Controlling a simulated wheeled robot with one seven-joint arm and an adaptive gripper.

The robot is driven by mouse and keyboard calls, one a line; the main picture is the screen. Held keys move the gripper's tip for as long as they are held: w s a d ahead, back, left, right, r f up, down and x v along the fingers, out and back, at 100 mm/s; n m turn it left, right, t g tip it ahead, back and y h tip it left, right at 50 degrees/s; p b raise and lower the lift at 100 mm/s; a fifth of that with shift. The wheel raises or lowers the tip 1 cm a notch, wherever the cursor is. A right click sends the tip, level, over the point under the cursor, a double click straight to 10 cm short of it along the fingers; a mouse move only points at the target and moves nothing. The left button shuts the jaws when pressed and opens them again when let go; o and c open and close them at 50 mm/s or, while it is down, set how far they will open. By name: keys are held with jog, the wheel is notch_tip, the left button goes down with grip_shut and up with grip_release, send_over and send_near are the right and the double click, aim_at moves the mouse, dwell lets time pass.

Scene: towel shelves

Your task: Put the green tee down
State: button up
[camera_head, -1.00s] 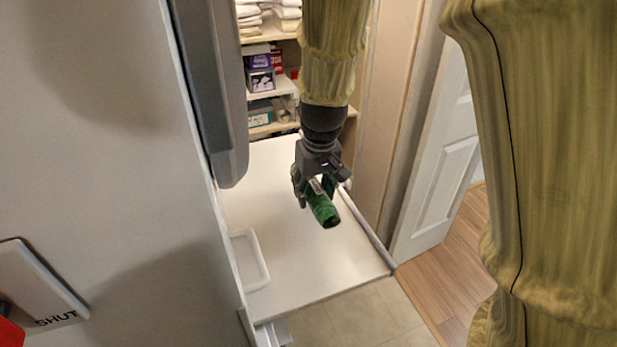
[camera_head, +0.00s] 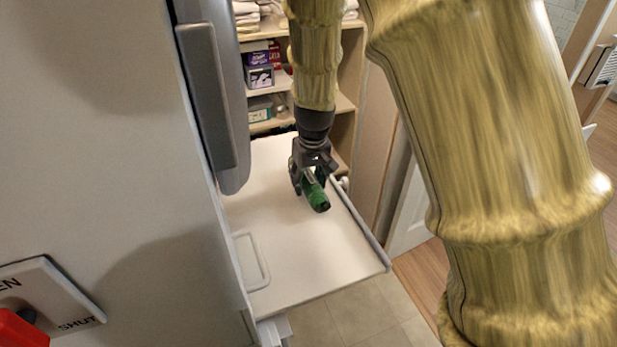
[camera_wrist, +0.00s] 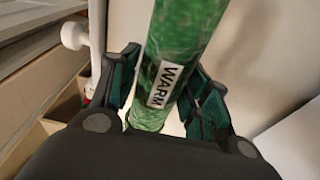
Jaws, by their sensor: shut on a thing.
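The green tee (camera_head: 317,196) is a rolled green bundle in my gripper (camera_head: 308,182), over the white fold-down shelf (camera_head: 290,240) in the head view. In the wrist view the green tee (camera_wrist: 180,50) runs up between both fingers of my gripper (camera_wrist: 165,98), with a white label reading WARM. The fingers are shut on it. I cannot tell whether the tee touches the white surface below it.
A shelf unit (camera_head: 345,104) with towels and boxes stands at the back. A white frame-like handle (camera_head: 252,262) is on the left of the white shelf. A wall panel with a lever (camera_head: 22,328) is at the lower left. Most of the white surface is clear.

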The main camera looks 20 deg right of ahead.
aim_at(311, 180)
jog(key=shift+f, duration=0.2)
jog(key=shift+f, duration=0.15)
jog(key=o, duration=1.1)
jog(key=shift+s+r+b, duration=0.3)
jog(key=shift+r+b, duration=0.1)
jog(key=shift+r, duration=1.65)
jog(key=shift+s+r+b, duration=0.35)
jog(key=shift+r+b, duration=0.1)
jog(key=shift+r, duration=1.55)
jog(key=shift+s+r+b, duration=0.3)
jog(key=shift+r+b, duration=0.1)
jog(key=shift+r, duration=1.65)
